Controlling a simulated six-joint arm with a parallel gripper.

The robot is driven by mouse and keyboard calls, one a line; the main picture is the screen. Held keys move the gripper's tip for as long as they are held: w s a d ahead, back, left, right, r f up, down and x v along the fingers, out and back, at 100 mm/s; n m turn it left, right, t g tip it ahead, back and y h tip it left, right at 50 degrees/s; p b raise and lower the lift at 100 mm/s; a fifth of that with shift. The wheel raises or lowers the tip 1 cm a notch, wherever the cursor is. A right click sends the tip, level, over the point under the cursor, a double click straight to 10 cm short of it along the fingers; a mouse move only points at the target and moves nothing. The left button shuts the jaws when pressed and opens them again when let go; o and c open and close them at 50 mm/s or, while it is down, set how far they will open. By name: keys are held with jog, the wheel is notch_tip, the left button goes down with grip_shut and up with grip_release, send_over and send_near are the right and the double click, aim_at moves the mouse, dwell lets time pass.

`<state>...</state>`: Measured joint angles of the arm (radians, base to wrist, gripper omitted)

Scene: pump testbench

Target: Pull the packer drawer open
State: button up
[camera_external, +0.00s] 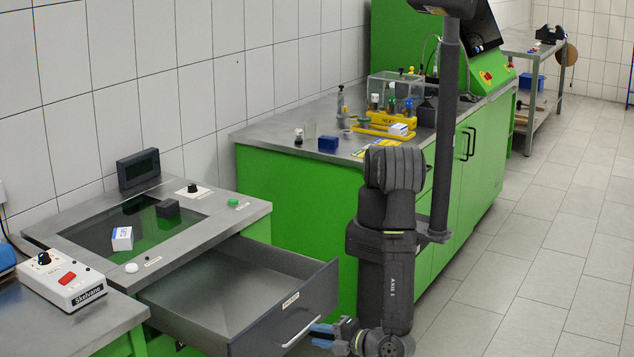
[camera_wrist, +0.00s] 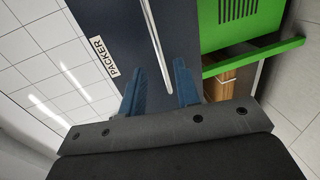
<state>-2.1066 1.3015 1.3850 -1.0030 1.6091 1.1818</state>
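The packer drawer (camera_external: 290,305) is a dark grey drawer under the steel-topped green cabinet. It stands pulled well out, and its empty inside shows. Its front carries a silver bar handle (camera_external: 301,331) and a white label, which reads "PACKER" in the wrist view (camera_wrist: 104,57). My gripper (camera_external: 318,333) is at the right end of the handle, low in front of the drawer. In the wrist view, its blue fingers (camera_wrist: 160,85) are spread apart, with the end of the handle bar (camera_wrist: 155,45) showing between them. Whether either finger touches the bar cannot be told.
A glass panel (camera_external: 135,222) with a white box (camera_external: 122,238) and a dark block is set in the cabinet top. A green bench (camera_external: 300,200) stands behind the drawer. A control box (camera_external: 62,280) lies at left. The tiled floor (camera_external: 540,260) at right is clear.

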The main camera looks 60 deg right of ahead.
jog(key=v, duration=1.3)
jog(key=shift+w, duration=0.1)
jog(key=x, duration=1.7)
jog(key=shift+w, duration=0.2)
jog(key=shift+s, duration=0.1)
send_near(302, 331)
jog(key=v, duration=0.8)
jog(key=shift+s+f, duration=0.15)
jog(key=shift+s, duration=0.15)
jog(key=shift+x, duration=9.65)
